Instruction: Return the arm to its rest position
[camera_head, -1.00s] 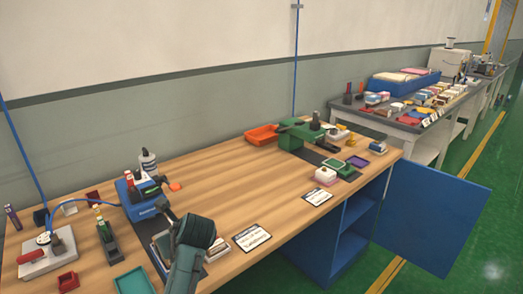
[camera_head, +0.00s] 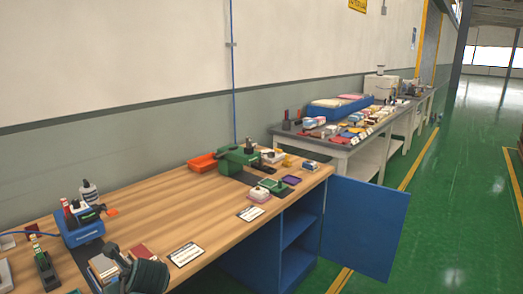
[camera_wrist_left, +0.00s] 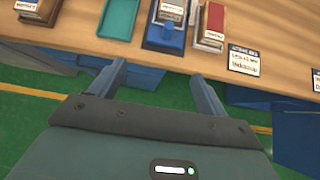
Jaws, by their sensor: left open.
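My left arm (camera_head: 145,276) shows at the bottom left of the head view, in front of the workbench's near edge. My right gripper is in neither view.
The wooden workbench (camera_head: 150,222) holds a blue caddy (camera_head: 80,232), a green machine (camera_head: 235,160) and an orange tray (camera_head: 203,162). An open blue cabinet door (camera_head: 365,226) juts out at its right end. A teal tray (camera_wrist_left: 119,18) lies near the bench edge. Green floor (camera_head: 460,200) is free to the right.

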